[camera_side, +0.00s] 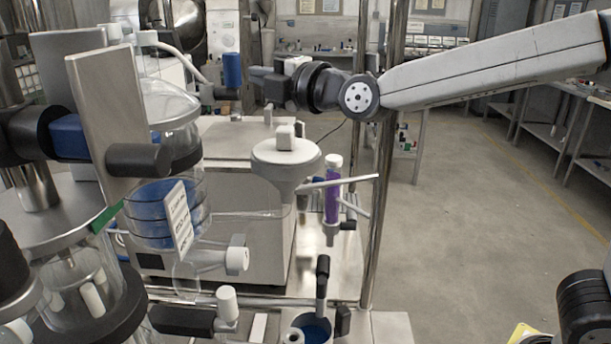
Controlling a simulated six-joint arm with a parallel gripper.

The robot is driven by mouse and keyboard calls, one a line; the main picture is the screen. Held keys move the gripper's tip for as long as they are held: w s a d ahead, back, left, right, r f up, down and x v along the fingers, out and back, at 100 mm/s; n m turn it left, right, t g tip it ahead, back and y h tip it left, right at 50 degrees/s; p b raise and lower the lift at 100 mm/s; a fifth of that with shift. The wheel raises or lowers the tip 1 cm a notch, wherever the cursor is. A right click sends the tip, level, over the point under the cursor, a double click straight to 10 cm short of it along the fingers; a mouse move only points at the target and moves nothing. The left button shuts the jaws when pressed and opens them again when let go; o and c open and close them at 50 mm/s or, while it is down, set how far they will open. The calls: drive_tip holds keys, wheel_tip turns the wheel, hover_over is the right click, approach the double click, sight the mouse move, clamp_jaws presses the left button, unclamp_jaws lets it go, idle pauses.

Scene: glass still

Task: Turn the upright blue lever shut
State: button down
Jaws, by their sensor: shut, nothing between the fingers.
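The blue lever (232,68) stands upright at the upper middle left, on the end of a thin pipe fitting. My gripper (257,74) reaches in from the right, just beside the lever's right side. Its fingers are shut with nothing between them and point left toward the lever. From this side I cannot tell whether the fingertips touch the lever or sit in front of or behind it. The lower end of the lever is partly lost among dark fittings.
Glassware with blue bands (150,213) and a tall metal plate (105,110) crowd the left. A white funnel (286,160) stands below my gripper, with a purple-filled tube (332,195) beside it. A vertical steel post (385,190) stands near my arm. The floor at right is open.

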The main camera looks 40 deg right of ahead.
drive_tip(key=shift+v, duration=1.35)
drive_tip(key=shift+s, duration=0.1)
